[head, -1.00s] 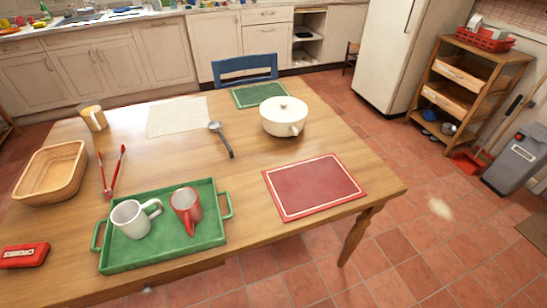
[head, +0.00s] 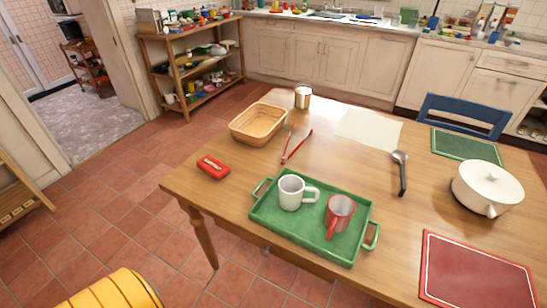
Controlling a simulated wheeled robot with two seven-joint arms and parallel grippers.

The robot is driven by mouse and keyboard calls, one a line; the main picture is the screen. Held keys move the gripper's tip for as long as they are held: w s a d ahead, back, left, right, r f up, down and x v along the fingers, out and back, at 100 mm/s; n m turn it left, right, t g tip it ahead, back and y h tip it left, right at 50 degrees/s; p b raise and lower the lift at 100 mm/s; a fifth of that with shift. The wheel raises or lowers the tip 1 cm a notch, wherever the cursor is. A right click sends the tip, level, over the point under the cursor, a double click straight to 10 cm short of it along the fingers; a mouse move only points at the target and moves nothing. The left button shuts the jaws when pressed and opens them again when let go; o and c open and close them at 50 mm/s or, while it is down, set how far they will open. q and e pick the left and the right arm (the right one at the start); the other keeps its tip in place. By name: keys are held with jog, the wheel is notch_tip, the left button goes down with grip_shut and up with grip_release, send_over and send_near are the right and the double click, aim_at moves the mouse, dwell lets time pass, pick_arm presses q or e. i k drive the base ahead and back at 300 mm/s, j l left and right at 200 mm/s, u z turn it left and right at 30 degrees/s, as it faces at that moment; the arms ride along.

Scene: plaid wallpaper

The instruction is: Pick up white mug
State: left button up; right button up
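The white mug (head: 291,192) stands upright in the left part of a green tray (head: 278,226) on the wooden table. Its handle points right. A red mug (head: 339,213) stands close to its right in the same tray, with its handle toward the front. Neither of my grippers shows in the head view.
A red case (head: 213,167), a wicker basket (head: 257,125), red tongs (head: 294,148) and a ladle (head: 401,172) lie around the tray on the table (head: 330,165). A white pot (head: 487,185) stands at right. Open tiled floor (head: 130,200) lies left; a yellow rounded object (head: 112,292) is at the bottom.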

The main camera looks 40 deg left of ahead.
aim_at(292, 188)
jog(key=u, duration=0.9)
